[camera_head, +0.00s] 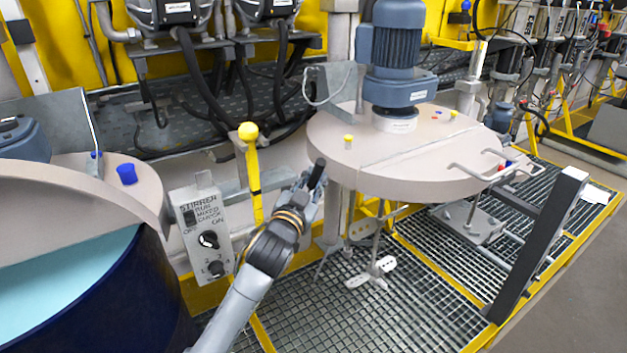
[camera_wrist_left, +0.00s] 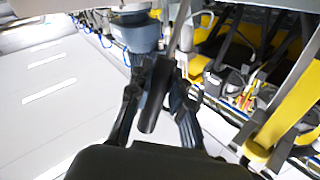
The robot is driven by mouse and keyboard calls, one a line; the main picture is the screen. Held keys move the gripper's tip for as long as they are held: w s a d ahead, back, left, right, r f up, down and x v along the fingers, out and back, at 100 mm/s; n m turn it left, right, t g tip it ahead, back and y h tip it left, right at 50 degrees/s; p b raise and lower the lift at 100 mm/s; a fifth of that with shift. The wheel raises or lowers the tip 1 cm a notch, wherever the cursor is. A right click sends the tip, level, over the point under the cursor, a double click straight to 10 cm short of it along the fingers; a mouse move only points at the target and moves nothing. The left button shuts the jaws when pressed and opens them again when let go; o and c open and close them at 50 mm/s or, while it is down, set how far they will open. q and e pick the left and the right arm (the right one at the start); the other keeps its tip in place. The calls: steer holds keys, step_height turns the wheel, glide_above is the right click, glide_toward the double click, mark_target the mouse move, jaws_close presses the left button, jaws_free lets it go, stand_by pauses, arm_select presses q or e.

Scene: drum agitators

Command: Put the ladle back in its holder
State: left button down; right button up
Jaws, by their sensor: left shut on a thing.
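My left gripper (camera_head: 308,192) is in the middle of the head view, in front of the grey drum lid. It is shut on a black handle (camera_head: 317,173), which I take to be the ladle's. In the left wrist view the black handle (camera_wrist_left: 155,95) lies between the two fingers of my left gripper (camera_wrist_left: 158,90), with a thin grey shaft (camera_wrist_left: 180,32) beyond it. The ladle's bowl is not visible. I cannot tell which thing is the ladle's holder. My right gripper is not in view.
A round lid (camera_head: 400,175) carries a blue motor (camera_head: 395,50). A dark blue drum (camera_head: 135,295) with pale blue liquid is at left. Grating (camera_head: 390,315) lies below.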

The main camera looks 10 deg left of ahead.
arm_select(q)
steer(key=shift+f+b, duration=0.65)
steer(key=shift+f, duration=0.5)
steer(key=c, duration=1.1)
jaws_free()
steer(key=shift+c, duration=0.2)
steer(key=shift+s, duration=0.15)
